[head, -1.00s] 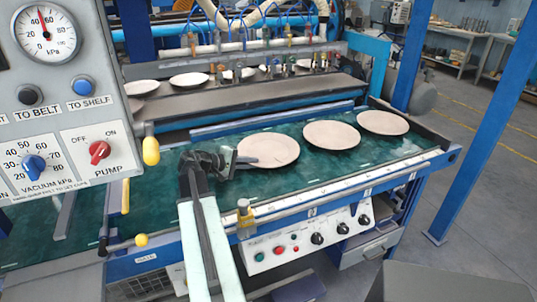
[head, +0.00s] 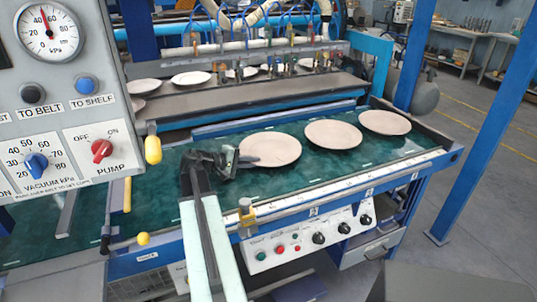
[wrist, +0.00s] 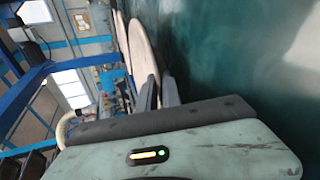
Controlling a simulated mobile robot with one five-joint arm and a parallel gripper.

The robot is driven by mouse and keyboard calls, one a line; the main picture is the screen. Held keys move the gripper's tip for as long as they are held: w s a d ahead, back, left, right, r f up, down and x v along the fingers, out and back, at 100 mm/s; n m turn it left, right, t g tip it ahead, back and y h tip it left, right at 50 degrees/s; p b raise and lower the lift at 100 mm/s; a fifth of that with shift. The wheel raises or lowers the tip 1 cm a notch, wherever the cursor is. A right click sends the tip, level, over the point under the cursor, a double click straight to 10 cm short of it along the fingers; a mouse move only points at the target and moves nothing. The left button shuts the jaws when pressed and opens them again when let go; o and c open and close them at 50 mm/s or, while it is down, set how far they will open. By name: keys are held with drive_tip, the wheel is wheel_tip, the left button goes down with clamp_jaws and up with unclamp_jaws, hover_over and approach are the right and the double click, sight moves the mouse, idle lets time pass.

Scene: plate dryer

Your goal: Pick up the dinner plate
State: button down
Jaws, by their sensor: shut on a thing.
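The nearest dinner plate (head: 270,149), round and pale pinkish, is at the left end of a row of three on the green belt (head: 330,172). My gripper (head: 236,160) is at its left edge, low over the belt, and is shut on that rim. In the wrist view the plate (wrist: 143,48) shows edge-on, running down to the fingers (wrist: 160,94). The fingertips' exact hold on the rim is hard to make out. The plate looks level and at about belt height; I cannot tell whether it touches the belt.
Two similar plates, a middle one (head: 333,133) and a far one (head: 385,122), lie to the right. More plates sit on the grey shelf (head: 240,94) behind. A control panel (head: 70,100) stands close on the left. A blue post (head: 487,125) rises at right.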

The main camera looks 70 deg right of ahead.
wheel_tip(320, 180, up, 10)
drive_tip(key=p, duration=1)
drive_tip(key=shift+r, duration=0.2)
